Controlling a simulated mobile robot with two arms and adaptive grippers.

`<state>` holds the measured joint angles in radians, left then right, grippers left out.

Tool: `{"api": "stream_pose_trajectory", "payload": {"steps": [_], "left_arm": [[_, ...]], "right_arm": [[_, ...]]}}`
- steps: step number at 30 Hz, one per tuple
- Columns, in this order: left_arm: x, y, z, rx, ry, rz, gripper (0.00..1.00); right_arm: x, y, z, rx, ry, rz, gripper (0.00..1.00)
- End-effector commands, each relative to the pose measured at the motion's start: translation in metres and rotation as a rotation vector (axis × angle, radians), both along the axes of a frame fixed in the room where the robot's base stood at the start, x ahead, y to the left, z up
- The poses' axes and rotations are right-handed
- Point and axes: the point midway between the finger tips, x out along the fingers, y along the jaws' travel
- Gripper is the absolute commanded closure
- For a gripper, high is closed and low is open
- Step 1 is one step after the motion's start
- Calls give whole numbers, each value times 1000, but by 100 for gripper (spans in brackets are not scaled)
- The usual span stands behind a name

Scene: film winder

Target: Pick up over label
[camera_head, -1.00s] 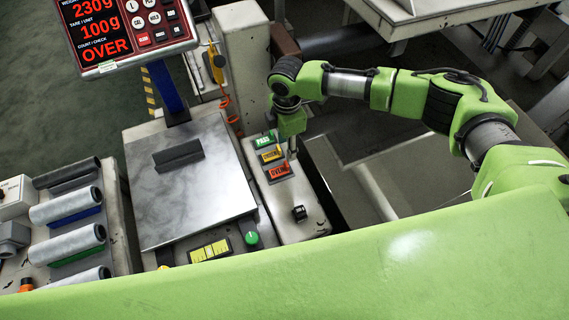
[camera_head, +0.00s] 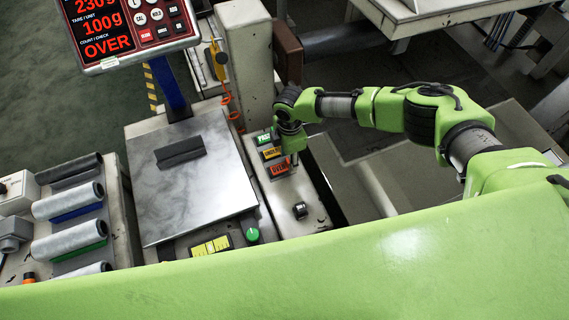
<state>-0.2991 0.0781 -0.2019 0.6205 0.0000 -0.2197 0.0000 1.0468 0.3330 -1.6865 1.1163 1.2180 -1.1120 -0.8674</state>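The over label (camera_head: 279,168) is a small red-orange tag in the lowest of the label slots on the narrow pale bench right of the scale. Its right end is partly covered by my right gripper (camera_head: 293,160). The gripper points down at that end of the label; whether it touches it, and whether its fingers are apart, is too small to tell. The yellow-orange label (camera_head: 271,153) and the green pass label (camera_head: 264,138) lie just above it in a row. My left gripper is not in view.
The display (camera_head: 128,28) reads OVER. A black knob (camera_head: 300,210) sits below the labels. A grey post (camera_head: 243,65) and a brown block (camera_head: 288,52) stand behind my gripper. Wrapped rolls (camera_head: 68,202) lie at left.

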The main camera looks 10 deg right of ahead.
Motion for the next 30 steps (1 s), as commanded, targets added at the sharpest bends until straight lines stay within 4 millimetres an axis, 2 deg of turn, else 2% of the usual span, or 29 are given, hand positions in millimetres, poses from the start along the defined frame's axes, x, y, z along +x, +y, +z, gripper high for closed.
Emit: {"api": "stream_pose_trajectory", "payload": {"steps": [1, 4, 19, 23, 25, 30], "left_arm": [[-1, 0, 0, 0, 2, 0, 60], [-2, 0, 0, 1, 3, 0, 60], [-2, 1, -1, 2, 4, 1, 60], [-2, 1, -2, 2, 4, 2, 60], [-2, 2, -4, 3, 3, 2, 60], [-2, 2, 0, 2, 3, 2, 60]], "right_arm": [[0, 0, 0, 0, 0, 0, 71], [0, 0, 0, 0, 0, -1, 88], [0, 0, 6, 1, -1, -1, 89], [1, 0, 18, 2, -2, 0, 89], [1, 0, 31, 3, -3, 0, 89], [-20, 13, 60, 4, 0, 5, 89]]}}
